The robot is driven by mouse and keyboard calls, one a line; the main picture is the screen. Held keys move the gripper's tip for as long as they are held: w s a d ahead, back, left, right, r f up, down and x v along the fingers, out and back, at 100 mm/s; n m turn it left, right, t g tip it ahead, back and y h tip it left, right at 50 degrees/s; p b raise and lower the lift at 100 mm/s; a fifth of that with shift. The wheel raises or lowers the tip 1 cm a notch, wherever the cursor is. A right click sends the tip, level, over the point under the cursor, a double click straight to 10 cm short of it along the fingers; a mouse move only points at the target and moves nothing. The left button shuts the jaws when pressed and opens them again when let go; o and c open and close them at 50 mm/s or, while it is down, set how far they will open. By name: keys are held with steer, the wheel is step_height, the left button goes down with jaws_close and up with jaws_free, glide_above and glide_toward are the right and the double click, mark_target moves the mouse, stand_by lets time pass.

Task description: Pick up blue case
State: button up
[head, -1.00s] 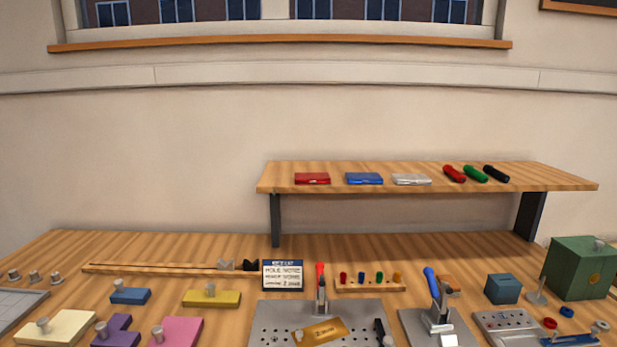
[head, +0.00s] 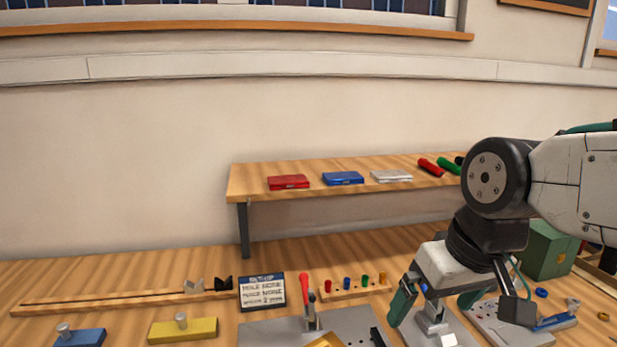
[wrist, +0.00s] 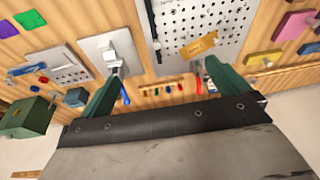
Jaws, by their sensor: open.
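The blue case (head: 343,178) lies flat on the raised wooden shelf, between a red case (head: 289,182) on its left and a silver case (head: 391,176) on its right. My gripper (head: 436,305) is low over the bench at the right in the head view, below and to the right of the blue case and well apart from it. In the wrist view my gripper (wrist: 160,85) shows its two green fingers spread wide with nothing held between them. The blue case is not visible in the wrist view.
The wooden shelf (head: 243,180) stands above the workbench on dark brackets. Red and green cylinders (head: 431,167) lie at its right. Below are a setup sign (head: 262,291), a red-handled clamp (head: 305,288), a peg rack (head: 352,287) and a green box (head: 546,250).

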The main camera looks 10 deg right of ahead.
steer(key=w+a+r+n+t+y, duration=0.1)
steer(key=w+a+r+t, duration=0.15)
steer(key=w, duration=0.65)
steer(key=w+a+r+t+y, duration=0.1)
steer(key=w+a+r+t, duration=0.2)
steer(key=w, duration=0.6)
steer(key=m+t+h, duration=0.2)
steer(key=t+h, duration=0.1)
steer(key=t, duration=0.2)
glide_toward(343, 175)
steer(key=w, duration=0.2)
steer(key=shift+f+x, duration=0.2)
steer(key=shift+x, duration=1.4)
steer(key=shift+f+x, duration=0.2)
steer(key=shift+x, duration=1.4)
steer(key=shift+s, duration=0.15)
steer(key=c, duration=0.8)
